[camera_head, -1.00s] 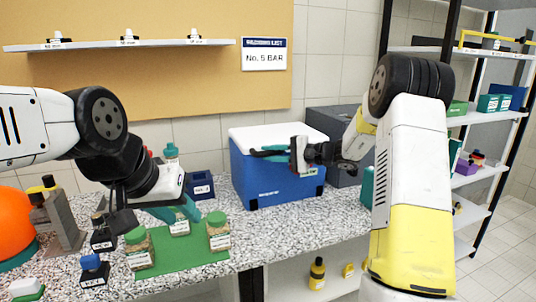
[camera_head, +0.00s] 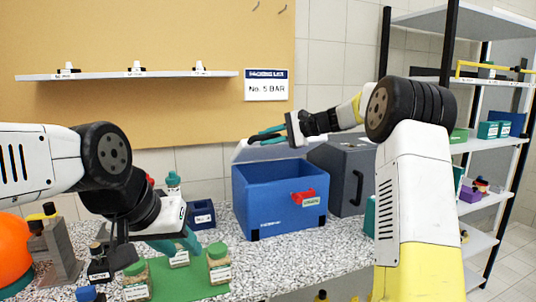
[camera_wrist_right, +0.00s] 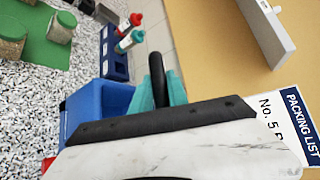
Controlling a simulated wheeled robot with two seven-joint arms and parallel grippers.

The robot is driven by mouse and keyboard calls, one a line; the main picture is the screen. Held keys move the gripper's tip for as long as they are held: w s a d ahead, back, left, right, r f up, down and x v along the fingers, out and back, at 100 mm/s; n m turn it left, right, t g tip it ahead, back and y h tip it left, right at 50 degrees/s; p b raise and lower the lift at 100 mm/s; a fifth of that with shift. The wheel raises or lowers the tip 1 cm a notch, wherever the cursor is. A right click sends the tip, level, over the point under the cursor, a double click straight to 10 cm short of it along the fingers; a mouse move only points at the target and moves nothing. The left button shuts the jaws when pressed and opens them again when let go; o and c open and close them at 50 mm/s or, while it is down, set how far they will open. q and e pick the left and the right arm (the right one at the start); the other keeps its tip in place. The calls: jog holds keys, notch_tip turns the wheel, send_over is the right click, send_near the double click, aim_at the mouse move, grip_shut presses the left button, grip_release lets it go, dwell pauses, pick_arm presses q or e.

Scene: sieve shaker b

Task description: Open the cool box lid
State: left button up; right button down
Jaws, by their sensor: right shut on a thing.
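The blue cool box (camera_head: 265,205) stands on the speckled bench, and its blue interior shows. Its pale lid (camera_head: 285,153) is raised and tilted up at the back. My right gripper (camera_head: 268,134) is above the lid at the back of the box. In the right wrist view its teal fingers (camera_wrist_right: 157,92) are shut on a black handle (camera_wrist_right: 156,70); the blue box (camera_wrist_right: 92,112) lies beside them. My left gripper (camera_head: 182,241) is low over the green mat, above a small jar; its finger gap is unclear.
Green-lidded jars (camera_head: 219,262) stand on the green mat (camera_head: 190,277). A dark blue rack (camera_head: 202,216) is left of the box. A dark grey case (camera_head: 350,178) stands close on its right. A red labelled piece (camera_head: 304,197) is on the box front. A wall shelf (camera_head: 130,76) hangs behind.

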jog(key=shift+w+a+r, duration=0.15)
jog(key=shift+w+r, duration=0.3)
jog(key=shift+r, duration=0.2)
jog(key=shift+w+a+r, duration=0.1)
jog(key=shift+w+r, duration=0.3)
jog(key=shift+r, duration=0.2)
jog(key=c, duration=1.3)
grip_release()
jog(key=v, duration=0.7)
jog(key=shift+s+d, duration=0.2)
jog(key=shift+d, duration=0.15)
